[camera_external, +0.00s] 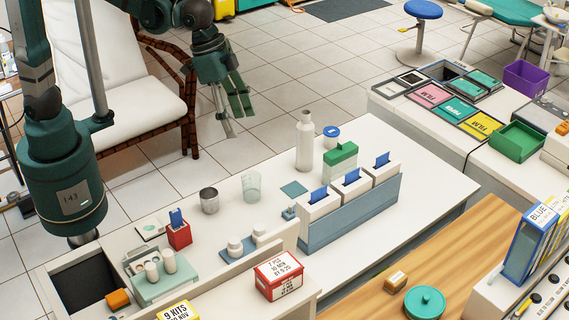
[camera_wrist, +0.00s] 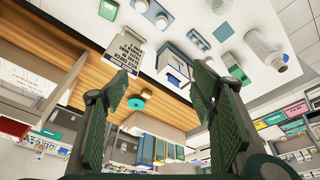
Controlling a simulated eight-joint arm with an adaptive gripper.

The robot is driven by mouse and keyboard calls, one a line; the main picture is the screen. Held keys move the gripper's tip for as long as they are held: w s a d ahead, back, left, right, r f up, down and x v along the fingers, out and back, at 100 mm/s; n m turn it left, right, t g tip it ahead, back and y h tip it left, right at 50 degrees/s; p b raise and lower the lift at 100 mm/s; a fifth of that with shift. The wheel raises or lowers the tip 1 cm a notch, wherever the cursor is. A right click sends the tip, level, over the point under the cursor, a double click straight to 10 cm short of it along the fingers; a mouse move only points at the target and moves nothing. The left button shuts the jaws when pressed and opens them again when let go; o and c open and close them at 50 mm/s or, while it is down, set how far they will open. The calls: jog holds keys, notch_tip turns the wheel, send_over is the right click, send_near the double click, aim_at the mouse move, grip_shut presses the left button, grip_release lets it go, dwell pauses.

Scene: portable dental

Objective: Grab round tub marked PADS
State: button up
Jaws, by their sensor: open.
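A small round white tub with a blue lid (camera_external: 331,136) stands on the white counter, just behind a green-and-white box and right of a tall white bottle. Any label on it is too small to read, so I cannot confirm that it says PADS. My gripper (camera_external: 236,122) is open and empty, up in the air to the left of the tub and above the counter. In the wrist view its two green fingers (camera_wrist: 163,85) stand wide apart with nothing between them. I cannot clearly make out the tub in the wrist view.
The white bottle (camera_external: 305,142), green-topped box (camera_external: 341,162) and a blue rack (camera_external: 350,216) of white dispensers crowd around the tub. A metal cup (camera_external: 209,200) and a clear glass (camera_external: 251,186) stand further left. The counter (camera_external: 400,150) right of the tub is clear.

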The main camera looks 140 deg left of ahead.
jog(key=a+f+n+g, duration=0.1)
jog(key=a+f, duration=0.2)
jog(key=a, duration=0.4)
jog(key=a+f+n, duration=0.1)
jog(key=a+f, duration=0.1)
jog(key=a, duration=0.6)
jog(key=n+g+h+b, duration=0.2)
jog(key=n, duration=0.4)
send_over(332, 130)
jog(key=f, duration=2.5)
jog(key=shift+w+d, duration=0.1)
jog(key=shift+w, duration=0.2)
jog(key=shift+s+f, duration=0.1)
jog(key=shift+s, duration=0.1)
jog(key=shift+f, duration=1.25)
